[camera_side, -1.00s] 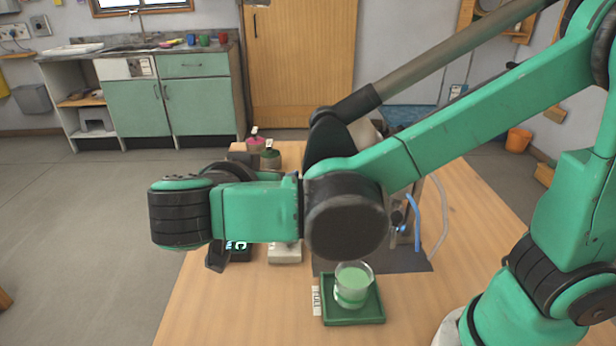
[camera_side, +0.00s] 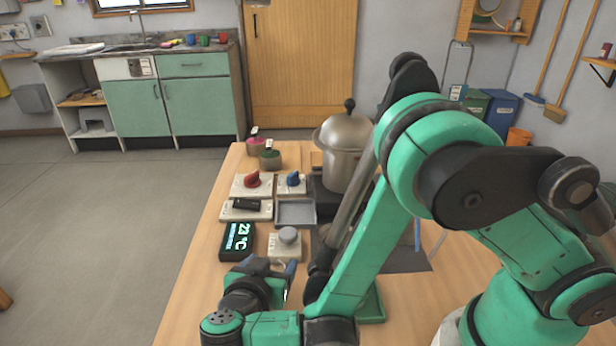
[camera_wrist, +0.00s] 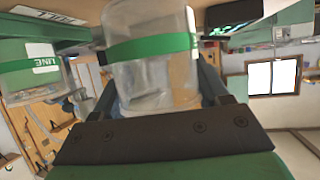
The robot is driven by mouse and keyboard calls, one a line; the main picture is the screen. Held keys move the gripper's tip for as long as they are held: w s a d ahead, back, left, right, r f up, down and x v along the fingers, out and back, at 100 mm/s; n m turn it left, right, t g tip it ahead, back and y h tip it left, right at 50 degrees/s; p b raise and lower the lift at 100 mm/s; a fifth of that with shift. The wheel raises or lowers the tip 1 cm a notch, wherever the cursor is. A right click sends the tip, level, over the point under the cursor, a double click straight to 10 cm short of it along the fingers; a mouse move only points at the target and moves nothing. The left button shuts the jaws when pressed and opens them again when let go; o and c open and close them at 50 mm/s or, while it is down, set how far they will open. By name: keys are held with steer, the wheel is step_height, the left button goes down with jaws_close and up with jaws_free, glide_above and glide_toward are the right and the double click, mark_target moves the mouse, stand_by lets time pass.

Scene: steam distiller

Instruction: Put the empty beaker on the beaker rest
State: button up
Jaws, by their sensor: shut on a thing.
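My gripper (camera_wrist: 158,88) is shut on a clear beaker (camera_wrist: 150,50) with a green band in the wrist view; the beaker looks empty. In the side view my gripper (camera_side: 287,284) is low near the table's front, and my arm hides the held beaker and most of the green tray (camera_side: 373,306). An empty grey square tray (camera_side: 295,212) lies farther back; I cannot tell whether it is the beaker rest.
A metal pot (camera_side: 343,150) stands at the table's back. A temperature display (camera_side: 237,241), a grey knob box (camera_side: 286,246), a red knob (camera_side: 252,179) and a blue knob (camera_side: 292,179) stand left of my arm. The table's left front is clear.

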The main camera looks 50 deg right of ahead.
steer(key=shift+f, duration=0.55)
steer(key=o, duration=1.3)
